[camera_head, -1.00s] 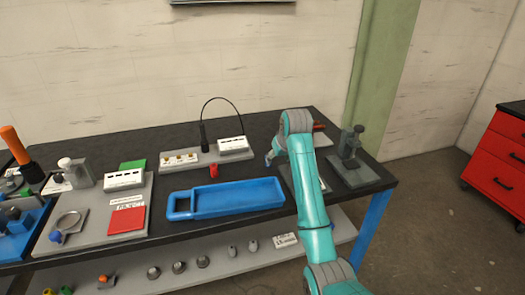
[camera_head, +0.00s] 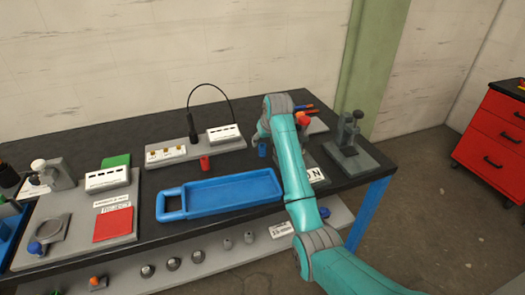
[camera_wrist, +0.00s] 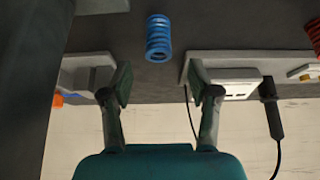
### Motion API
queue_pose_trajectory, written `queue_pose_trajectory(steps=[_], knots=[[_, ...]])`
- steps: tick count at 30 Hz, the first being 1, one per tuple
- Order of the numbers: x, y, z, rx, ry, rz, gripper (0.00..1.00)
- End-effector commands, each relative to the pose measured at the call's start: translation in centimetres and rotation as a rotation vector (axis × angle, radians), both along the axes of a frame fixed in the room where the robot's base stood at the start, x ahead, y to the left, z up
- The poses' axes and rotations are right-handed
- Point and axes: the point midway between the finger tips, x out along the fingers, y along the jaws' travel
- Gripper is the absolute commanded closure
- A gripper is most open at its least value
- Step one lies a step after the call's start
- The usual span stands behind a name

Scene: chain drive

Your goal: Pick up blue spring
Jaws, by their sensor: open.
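The blue spring (camera_wrist: 159,38) stands on the dark table top in the upper middle of the wrist view. In the head view the spring (camera_head: 262,150) is a small blue shape right by my gripper, between the blue tray and the grey fixtures. My gripper (camera_wrist: 160,86) is open and empty, its two fingers apart. In the wrist view the spring lies beyond the fingertips, lined up with the gap between them. The fingers do not appear to touch it. In the head view my gripper (camera_head: 258,138) is partly hidden by my arm.
A red spring (camera_head: 204,163) stands to the left, near a grey plate (camera_head: 236,142) with a white label block and a black cable. A blue tray (camera_head: 232,179) lies in front. A grey press-like fixture (camera_head: 347,135) stands at right. Bare table surrounds the blue spring.

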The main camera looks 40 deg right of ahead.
Motion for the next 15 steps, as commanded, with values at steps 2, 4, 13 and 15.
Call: queue_pose_trajectory(steps=[2, 4, 13, 15], knots=[[0.3, -0.2, -1.1, 0.001, 0.003, 0.000, 0.39], [0.7, -0.4, -2.1, 0.001, 0.004, 0.000, 0.39], [1.9, -0.7, -4.2, 0.000, 0.001, 0.000, 0.39], [1.9, -0.7, -4.2, 0.000, 0.001, 0.000, 0.39]])
